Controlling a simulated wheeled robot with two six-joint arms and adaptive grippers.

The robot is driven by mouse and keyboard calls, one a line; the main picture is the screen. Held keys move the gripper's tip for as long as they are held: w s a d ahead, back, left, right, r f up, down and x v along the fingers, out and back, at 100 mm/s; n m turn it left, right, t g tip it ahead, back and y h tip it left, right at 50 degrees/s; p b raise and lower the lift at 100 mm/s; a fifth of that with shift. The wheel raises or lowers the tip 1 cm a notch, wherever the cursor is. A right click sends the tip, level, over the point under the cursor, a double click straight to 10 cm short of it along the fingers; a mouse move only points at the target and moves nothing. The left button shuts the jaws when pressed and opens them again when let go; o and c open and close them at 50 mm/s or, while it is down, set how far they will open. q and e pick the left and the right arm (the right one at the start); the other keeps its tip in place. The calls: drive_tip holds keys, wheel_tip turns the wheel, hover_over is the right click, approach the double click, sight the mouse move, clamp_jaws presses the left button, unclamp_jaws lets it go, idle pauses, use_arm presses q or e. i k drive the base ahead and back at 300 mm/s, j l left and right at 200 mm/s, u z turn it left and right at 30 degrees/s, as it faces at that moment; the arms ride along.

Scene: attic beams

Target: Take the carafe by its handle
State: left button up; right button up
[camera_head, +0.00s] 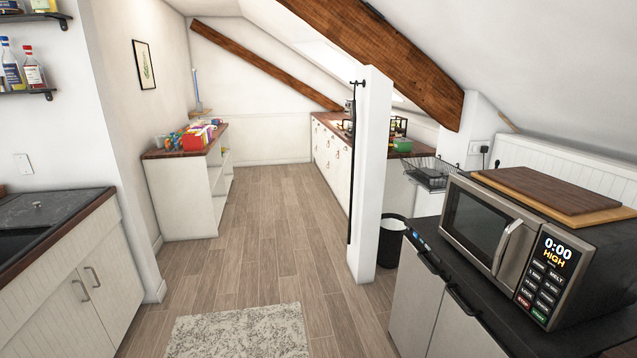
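I cannot make out a carafe in the head view. Small items stand on the far right counter (328,118), partly hidden behind the white post, and they are too small to identify. Neither of my grippers shows in this view.
A microwave (480,228) on a dark counter stands at the right front. A white post (370,180) rises left of it, with a bin (391,240) behind. White cabinets (185,195) stand at left. A rug (240,333) lies in front, and the wooden floor (270,220) between is clear.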

sight(350, 123)
drive_tip(key=i+u, duration=0.35)
drive_tip(key=i, duration=2.85)
